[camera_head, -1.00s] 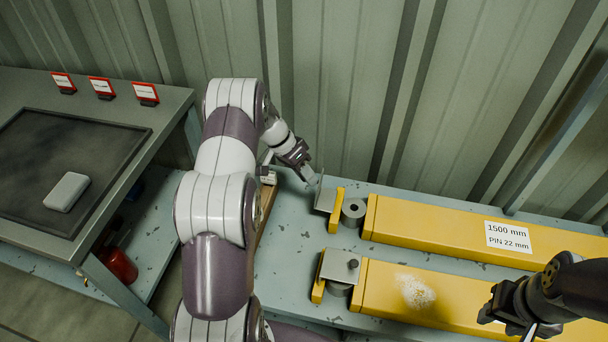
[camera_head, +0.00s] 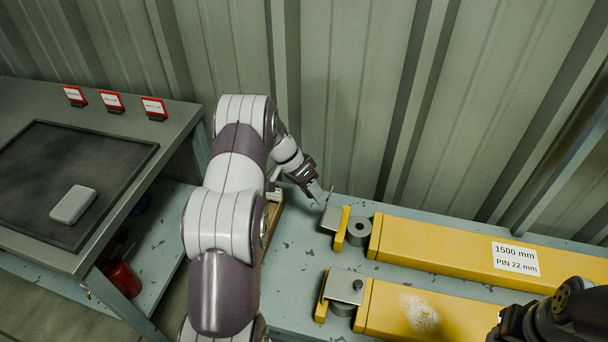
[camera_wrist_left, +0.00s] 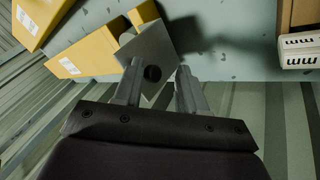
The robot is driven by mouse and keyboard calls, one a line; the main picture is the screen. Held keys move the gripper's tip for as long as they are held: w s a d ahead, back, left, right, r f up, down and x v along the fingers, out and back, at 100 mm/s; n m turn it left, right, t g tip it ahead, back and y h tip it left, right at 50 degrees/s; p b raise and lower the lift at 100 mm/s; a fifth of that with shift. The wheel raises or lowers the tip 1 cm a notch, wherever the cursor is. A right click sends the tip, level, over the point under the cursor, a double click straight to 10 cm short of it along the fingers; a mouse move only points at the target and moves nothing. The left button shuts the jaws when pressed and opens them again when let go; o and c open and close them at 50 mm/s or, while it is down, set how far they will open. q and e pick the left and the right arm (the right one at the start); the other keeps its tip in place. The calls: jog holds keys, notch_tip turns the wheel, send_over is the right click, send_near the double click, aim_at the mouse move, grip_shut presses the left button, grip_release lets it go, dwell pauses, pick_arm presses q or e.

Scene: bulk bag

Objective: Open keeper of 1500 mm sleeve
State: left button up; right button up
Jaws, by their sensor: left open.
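The 1500 mm sleeve (camera_head: 440,246) is the far yellow beam, with a white label reading 1500 mm, PIN 22 mm. At its left end the grey keeper plate (camera_head: 331,218) lies left of a yellow bracket (camera_head: 343,229), and the round grey end (camera_head: 359,232) is uncovered. My left gripper (camera_head: 319,195) is open just behind the plate. In the left wrist view the grey plate (camera_wrist_left: 165,45) with its dark knob (camera_wrist_left: 152,73) shows between and beyond the spread fingers; contact cannot be told. My right gripper (camera_head: 515,328) is cut off at the lower right, its fingers hidden.
A nearer yellow sleeve (camera_head: 440,312) has its grey plate (camera_head: 345,284) over its round end. A corrugated wall (camera_head: 350,90) stands close behind the bench (camera_head: 290,255). A table (camera_head: 165,135) at left holds a grey block (camera_head: 73,204) and red-framed signs (camera_head: 112,101).

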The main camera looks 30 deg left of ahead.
pick_arm(q)
jog(key=p+v, duration=1.2)
jog(key=shift+r, duration=0.3)
jog(key=shift+a, duration=0.1)
